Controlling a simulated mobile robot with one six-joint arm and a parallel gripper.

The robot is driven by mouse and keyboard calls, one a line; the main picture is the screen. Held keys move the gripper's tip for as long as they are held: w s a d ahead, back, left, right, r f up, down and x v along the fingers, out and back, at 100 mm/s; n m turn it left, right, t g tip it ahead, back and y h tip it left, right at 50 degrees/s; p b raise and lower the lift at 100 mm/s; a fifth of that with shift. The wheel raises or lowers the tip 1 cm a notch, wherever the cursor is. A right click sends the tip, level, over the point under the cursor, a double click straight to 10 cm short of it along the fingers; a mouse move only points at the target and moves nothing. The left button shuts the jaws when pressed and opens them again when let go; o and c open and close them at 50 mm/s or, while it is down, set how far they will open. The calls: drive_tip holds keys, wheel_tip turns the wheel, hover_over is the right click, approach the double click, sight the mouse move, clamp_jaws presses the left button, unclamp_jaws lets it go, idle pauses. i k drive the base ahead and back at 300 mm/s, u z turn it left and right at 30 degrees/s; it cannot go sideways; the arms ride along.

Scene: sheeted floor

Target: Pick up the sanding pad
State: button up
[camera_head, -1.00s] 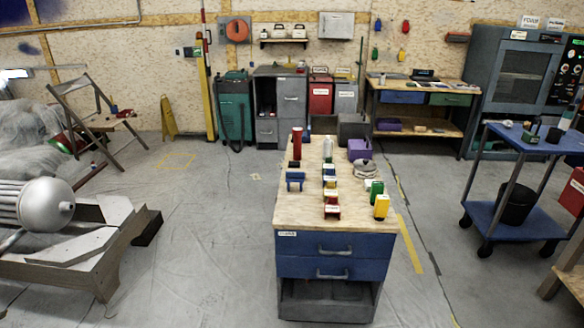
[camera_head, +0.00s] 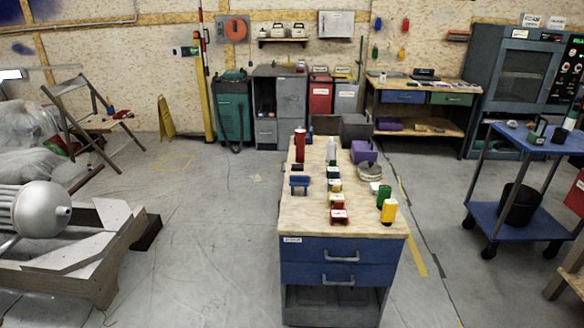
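A workbench cabinet with a wooden top (camera_head: 310,222) and blue drawers stands in the middle of the view. Small objects stand on the top. A blue piece (camera_head: 299,185) with a raised, handle-like form lies on its left side. A row of small labelled blocks, green, yellow and red, runs down the middle, with a red one (camera_head: 339,216) nearest me. At this size I cannot tell which object is the sanding pad. My gripper is not in view.
A red cylinder (camera_head: 300,145), a purple container (camera_head: 363,152), a green can (camera_head: 384,197) and a yellow can (camera_head: 389,210) share the cabinet top. A blue cart (camera_head: 515,218) stands right. A grey frame (camera_head: 75,262) stands left. Floor between frame and cabinet is clear.

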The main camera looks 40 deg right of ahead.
sight(294, 167)
drive_tip(key=u, duration=0.35)
drive_tip(key=i, duration=2.75)
drive_tip(key=z, duration=1.15)
drive_tip(key=i, duration=0.9)
drive_tip(key=z, duration=0.55)
